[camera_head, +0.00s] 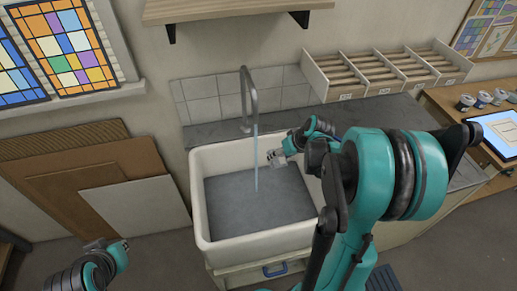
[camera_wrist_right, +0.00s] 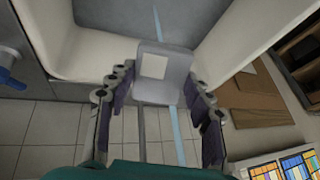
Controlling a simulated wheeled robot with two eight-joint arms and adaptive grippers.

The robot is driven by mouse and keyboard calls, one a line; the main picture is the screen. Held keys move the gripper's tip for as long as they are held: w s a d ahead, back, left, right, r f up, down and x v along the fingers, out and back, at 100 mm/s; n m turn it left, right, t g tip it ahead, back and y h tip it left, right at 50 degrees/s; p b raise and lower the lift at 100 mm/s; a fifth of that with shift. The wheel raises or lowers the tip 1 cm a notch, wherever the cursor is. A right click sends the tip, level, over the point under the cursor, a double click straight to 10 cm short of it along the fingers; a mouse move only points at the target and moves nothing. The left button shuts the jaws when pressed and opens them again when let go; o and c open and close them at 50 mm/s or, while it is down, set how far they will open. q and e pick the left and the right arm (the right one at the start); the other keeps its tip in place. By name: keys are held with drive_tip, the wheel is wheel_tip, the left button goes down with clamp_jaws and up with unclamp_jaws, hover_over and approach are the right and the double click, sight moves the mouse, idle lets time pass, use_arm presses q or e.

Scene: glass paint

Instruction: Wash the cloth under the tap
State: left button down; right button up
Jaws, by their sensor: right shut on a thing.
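My right gripper (camera_head: 279,157) is over the sink and shut on a small grey cloth. In the right wrist view the cloth (camera_wrist_right: 176,80) sits between the fingers, with a paler square patch on it. The tap (camera_head: 247,95) is a grey curved spout at the sink's back edge. A thin blue water stream (camera_head: 256,165) falls from it into the basin. In the head view the cloth is just right of the stream; I cannot tell whether they touch. My left gripper (camera_head: 97,245) is low at the left, far from the sink; its jaws are unclear.
The white sink (camera_head: 202,215) has a grey basin floor and raised walls around my right gripper. A wooden rack with compartments (camera_head: 385,75) stands behind on the grey counter. Boards (camera_head: 130,205) lean at the left. A tablet (camera_head: 497,133) and small pots lie at the far right.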

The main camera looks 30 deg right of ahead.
drive_tip(key=s+d+r+p, duration=0.1)
drive_tip(key=s+r+p, duration=0.2)
drive_tip(key=s+r, duration=0.1)
drive_tip(key=shift+s+d, duration=0.35)
drive_tip(key=shift+r, duration=0.1)
idle(0.6)
